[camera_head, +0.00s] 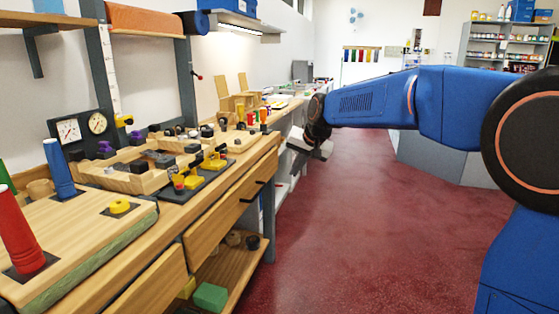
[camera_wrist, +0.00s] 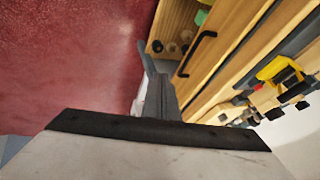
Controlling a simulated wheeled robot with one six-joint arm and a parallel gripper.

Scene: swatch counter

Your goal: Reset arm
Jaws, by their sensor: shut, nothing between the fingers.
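My arm reaches across the upper right of the head view, and my gripper (camera_head: 308,146) hangs at its end over the aisle, just right of the workbench (camera_head: 262,160). In the wrist view my gripper (camera_wrist: 153,80) has its fingers together, with nothing held between them. The fingers point toward the bench front and the red floor. Most of the fingers are hard to make out in the head view.
The bench carries yellow clamps (camera_head: 213,161), a red cone (camera_head: 18,232), a blue cone (camera_head: 59,168) and two dials (camera_head: 82,127). A drawer handle (camera_wrist: 197,53) shows close by. The red floor (camera_head: 360,240) is clear. Shelves (camera_head: 505,45) stand at the back right.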

